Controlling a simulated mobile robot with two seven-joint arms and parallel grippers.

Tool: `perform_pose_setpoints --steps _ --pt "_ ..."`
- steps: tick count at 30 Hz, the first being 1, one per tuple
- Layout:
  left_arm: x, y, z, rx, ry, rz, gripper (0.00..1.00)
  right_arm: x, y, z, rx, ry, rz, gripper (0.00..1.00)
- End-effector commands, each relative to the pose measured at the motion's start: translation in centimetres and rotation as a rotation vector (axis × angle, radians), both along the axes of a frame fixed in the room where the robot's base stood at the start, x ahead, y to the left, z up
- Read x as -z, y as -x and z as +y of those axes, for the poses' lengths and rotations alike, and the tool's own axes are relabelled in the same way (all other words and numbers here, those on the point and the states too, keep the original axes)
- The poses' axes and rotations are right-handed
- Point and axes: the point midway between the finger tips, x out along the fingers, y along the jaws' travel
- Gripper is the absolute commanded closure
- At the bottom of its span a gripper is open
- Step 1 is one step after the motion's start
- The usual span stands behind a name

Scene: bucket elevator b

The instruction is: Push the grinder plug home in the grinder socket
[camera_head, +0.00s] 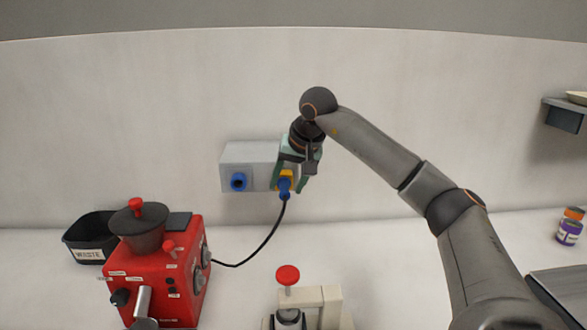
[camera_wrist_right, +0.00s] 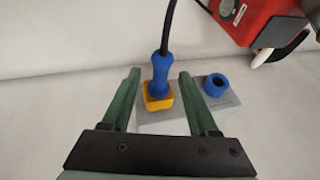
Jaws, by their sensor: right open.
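The grinder plug (camera_head: 284,188) is a blue plug with a yellow collar at the right end of a grey socket box (camera_head: 232,160) on the back wall. In the right wrist view the blue plug (camera_wrist_right: 160,77) stands on its yellow collar (camera_wrist_right: 158,98) against the box face (camera_wrist_right: 220,108). Whether it is fully seated I cannot tell. My right gripper (camera_wrist_right: 158,80) is open, with its green fingers on either side of the plug and a gap to each. A second blue round socket (camera_head: 239,182) is empty at the box's left. My left gripper is not in view.
A black cable runs from the plug to the red grinder (camera_head: 165,275) at lower left. A black waste bin (camera_head: 84,252) stands behind the grinder. A cream device with a red knob (camera_head: 288,276) stands in front.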

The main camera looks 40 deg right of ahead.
Motion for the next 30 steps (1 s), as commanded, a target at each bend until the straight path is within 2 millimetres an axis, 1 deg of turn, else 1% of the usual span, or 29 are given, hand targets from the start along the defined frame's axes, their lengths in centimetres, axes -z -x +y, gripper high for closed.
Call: perform_pose_setpoints --steps 3,6,14,30 --pt "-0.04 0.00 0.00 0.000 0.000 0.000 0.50 0.83 -0.42 -0.04 0.000 0.000 0.000 0.40" --pt "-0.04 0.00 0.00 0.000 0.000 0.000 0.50 1.13 -0.58 -0.07 0.000 -0.001 -0.001 0.40" --pt "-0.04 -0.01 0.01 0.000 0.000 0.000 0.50 1.17 -0.61 -0.06 0.000 -0.001 -0.001 0.40" --pt "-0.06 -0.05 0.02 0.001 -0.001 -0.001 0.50 1.12 -0.59 -0.05 -0.001 -0.001 -0.001 1.00"
